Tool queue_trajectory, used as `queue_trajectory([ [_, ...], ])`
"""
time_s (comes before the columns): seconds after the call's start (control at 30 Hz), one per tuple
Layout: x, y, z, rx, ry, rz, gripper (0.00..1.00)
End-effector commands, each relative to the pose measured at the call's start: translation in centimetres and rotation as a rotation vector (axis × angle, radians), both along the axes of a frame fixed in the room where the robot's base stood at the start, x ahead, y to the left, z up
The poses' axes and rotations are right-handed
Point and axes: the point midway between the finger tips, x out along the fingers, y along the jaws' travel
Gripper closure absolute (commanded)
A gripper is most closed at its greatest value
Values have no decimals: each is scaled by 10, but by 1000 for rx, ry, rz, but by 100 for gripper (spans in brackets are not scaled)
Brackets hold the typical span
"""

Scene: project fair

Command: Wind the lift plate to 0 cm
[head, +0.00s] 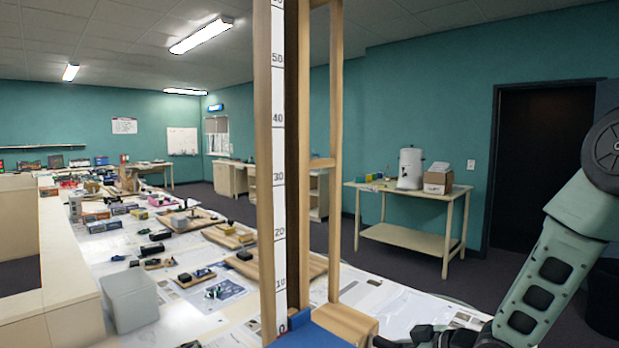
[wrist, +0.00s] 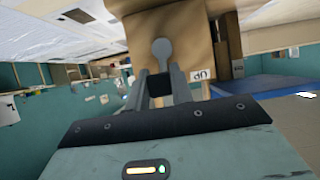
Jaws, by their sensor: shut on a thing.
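A wooden lift tower (head: 334,230) with a white centimetre scale (head: 279,150) stands close in the middle of the head view. The blue lift plate (head: 308,337) is low, beside the bottom marks near 0; its exact reading is hard to tell. A blue surface, likely the plate, shows in the wrist view (wrist: 275,84). My gripper (head: 405,341) is low at the right of the tower, partly cut off by the frame. In the wrist view its fingers (wrist: 160,88) are shut on a grey round-ended crank handle (wrist: 162,52). An "UP" label (wrist: 201,75) appears upside down beside it.
A long table (head: 385,300) with papers runs under the tower and away to the left. A grey bin (head: 130,302) and several small projects stand on it. A side table (head: 420,240) with a white container is farther back. A dark doorway (head: 545,170) is at right.

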Motion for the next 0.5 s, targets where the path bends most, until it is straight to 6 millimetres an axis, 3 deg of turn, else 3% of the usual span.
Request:
queue_trajectory([
  [0.1,0,1,1,1,-2,1,94],
  [0.13,0,1,1,1,-2,1,75],
  [0.23,0,1,1,1,-1,2,47],
  [0.5,0,0,0,1,-1,2,45],
])
